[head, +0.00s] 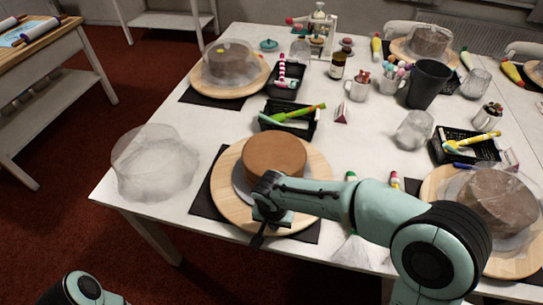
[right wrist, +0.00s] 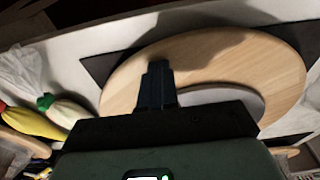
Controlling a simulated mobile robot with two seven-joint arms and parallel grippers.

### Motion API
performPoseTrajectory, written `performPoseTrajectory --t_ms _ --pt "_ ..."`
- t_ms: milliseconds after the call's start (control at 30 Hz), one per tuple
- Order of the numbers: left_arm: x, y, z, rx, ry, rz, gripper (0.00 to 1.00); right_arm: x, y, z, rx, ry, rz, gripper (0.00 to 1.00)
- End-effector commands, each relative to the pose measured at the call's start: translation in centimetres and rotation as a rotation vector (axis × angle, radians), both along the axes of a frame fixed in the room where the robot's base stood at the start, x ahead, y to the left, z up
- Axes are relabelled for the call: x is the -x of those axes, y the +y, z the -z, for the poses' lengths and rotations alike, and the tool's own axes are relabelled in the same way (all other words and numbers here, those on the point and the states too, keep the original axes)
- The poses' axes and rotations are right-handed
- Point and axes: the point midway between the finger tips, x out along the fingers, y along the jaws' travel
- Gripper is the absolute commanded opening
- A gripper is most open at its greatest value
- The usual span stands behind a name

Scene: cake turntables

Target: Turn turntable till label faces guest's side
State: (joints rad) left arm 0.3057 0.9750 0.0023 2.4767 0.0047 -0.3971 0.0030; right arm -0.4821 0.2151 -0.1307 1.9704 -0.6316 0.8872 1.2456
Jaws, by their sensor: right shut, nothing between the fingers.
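The nearest wooden turntable (head: 226,187) stands on a dark mat near the table's front edge, with a round brown cake (head: 274,157) on a grey disc on it. My right gripper (head: 258,238) is shut and empty at the turntable's near edge, pointing down. In the right wrist view the shut fingers (right wrist: 157,85) show against the wooden board (right wrist: 215,50); I cannot tell whether they touch it. I can make out no label on this turntable or cake; my arm covers part of the near right side. Part of my left arm shows at bottom left, its gripper out of frame.
A clear crumpled cover (head: 154,163) stands left of the turntable. A black basket (head: 290,122) with a green-handled tool is behind it. A small red-and-white card (head: 341,112) stands further right. Another turntable (head: 436,190) with a covered cake is at right. Piping bags (right wrist: 45,115) lie nearby.

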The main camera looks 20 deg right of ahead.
Motion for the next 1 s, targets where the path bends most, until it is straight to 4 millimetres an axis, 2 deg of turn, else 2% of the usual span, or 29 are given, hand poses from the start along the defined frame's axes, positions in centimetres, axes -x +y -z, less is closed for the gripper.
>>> performPoseTrajectory --t_ms 167,700,1000 --pt "0.0 0.0 0.0 0.0 0.0 0.0 0.0 -0.1 0.5 0.1 0.001 0.004 -0.001 0.0" --pt "-0.1 0.0 -0.3 0.0 -0.001 0.0 0.0 -1.6 3.9 0.1 0.002 0.003 -0.001 0.0" --pt "-0.1 0.0 -0.3 0.0 -0.001 0.0 0.0 -1.8 4.5 0.1 0.001 0.003 0.0 0.0"
